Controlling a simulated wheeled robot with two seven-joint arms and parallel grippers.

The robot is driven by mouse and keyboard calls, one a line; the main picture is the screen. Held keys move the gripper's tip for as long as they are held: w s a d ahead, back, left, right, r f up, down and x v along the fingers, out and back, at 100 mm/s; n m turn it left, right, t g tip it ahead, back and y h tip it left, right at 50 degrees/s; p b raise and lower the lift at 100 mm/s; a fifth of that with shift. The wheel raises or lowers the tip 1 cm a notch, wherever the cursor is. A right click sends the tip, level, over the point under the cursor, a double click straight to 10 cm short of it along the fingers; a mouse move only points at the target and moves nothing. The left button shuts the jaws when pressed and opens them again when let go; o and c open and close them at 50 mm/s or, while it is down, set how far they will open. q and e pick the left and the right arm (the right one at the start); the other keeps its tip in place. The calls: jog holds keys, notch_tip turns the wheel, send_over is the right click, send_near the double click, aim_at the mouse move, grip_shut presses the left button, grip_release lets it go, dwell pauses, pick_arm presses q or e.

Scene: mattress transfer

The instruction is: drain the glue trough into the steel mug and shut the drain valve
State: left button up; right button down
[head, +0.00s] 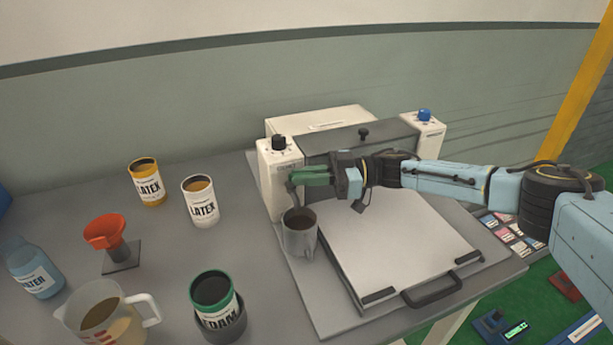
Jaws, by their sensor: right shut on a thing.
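The steel mug (300,240) stands upright below the left end housing (279,160) of the glue machine; its inside looks dark and I cannot tell how full it is. The glue trough lies in the grey section (345,137) between two pale housings; its contents are hidden. My right gripper (298,177) reaches across from the right, with green fingers at the left housing, just above the mug. It is shut on what seems to be the drain valve, mostly hidden by the fingers, so its position is unclear. My left gripper is out of view.
A flat pale plate (395,240) with a black handle (432,291) lies in front of the trough. Left on the table are a yellow latex can (146,188), a white latex can (201,207), a red funnel (104,232), a jug (100,318), a green-rimmed can (214,292) and a water bottle (35,275).

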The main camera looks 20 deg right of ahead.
jog(key=shift+r, duration=0.15)
jog(key=c, duration=1.5)
grip_release()
jog(key=shift+a, duration=0.1)
jog(key=shift+o, duration=0.2)
jog(key=v, duration=1.3)
jog(key=shift+d+b, duration=0.25)
jog(key=shift+b, duration=0.2)
